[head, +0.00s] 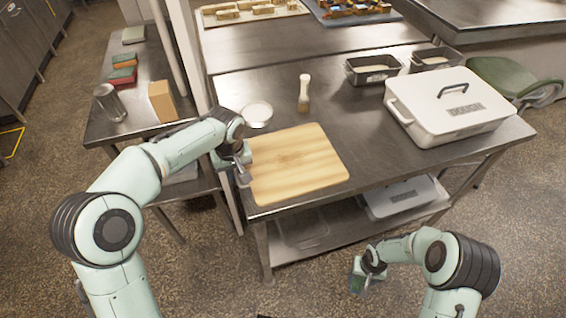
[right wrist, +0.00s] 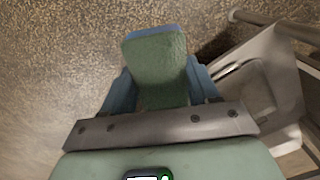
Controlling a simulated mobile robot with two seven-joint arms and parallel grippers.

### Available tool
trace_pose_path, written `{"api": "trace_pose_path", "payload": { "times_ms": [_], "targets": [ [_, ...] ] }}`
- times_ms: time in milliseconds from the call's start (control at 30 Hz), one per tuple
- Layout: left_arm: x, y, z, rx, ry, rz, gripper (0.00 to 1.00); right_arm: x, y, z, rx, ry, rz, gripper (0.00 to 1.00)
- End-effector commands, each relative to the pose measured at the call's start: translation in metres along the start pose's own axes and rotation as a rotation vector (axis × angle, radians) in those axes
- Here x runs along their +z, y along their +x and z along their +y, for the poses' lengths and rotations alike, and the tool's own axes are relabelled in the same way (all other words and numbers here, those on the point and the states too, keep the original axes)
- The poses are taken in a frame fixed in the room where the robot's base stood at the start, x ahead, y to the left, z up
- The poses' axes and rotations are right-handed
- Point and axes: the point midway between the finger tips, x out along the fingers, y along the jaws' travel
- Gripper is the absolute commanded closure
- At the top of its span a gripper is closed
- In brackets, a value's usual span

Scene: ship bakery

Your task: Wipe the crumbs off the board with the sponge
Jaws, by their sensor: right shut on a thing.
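The wooden board (head: 298,168) lies flat on the steel table near its front left. I cannot make out separate crumbs on it, only a faint darker patch near its middle. The sponge (right wrist: 155,62), green with a blue edge, is between the fingers of my right gripper (right wrist: 158,88), which is shut on it. In the head view my right gripper (head: 358,280) hangs low in front of the table, below the tabletop and away from the board. My left gripper (head: 242,172) is at the board's left edge; its fingers are too small to read, and I see nothing held.
A white bowl (head: 257,114) and a brush with a pale top (head: 304,94) stand behind the board. A white dough box (head: 450,105) and two dark tins (head: 373,69) fill the right side. A lower shelf (head: 330,235) lies under the tabletop.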

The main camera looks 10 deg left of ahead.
Motion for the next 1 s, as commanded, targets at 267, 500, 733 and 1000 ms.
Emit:
{"api": "trace_pose_path", "payload": {
  "times_ms": [267,500,733,1000],
  "targets": [
    [0.000,0.000,0.000,0.000,0.000,0.000,1.00,0.000,0.000,0.000,0.000,0.000,0.000,0.64],
    [0.000,-0.001,0.000,0.000,0.000,0.000,0.61,0.000,0.000,0.000,0.000,0.000,0.000,0.64],
    [0.000,-0.002,0.000,0.000,0.000,0.000,0.61,0.000,0.000,0.000,0.000,0.000,0.000,0.64],
    [-0.001,-0.043,0.001,0.003,0.000,0.004,0.61,-0.001,-0.007,0.000,0.000,0.000,0.002,0.64]
  ]
}}
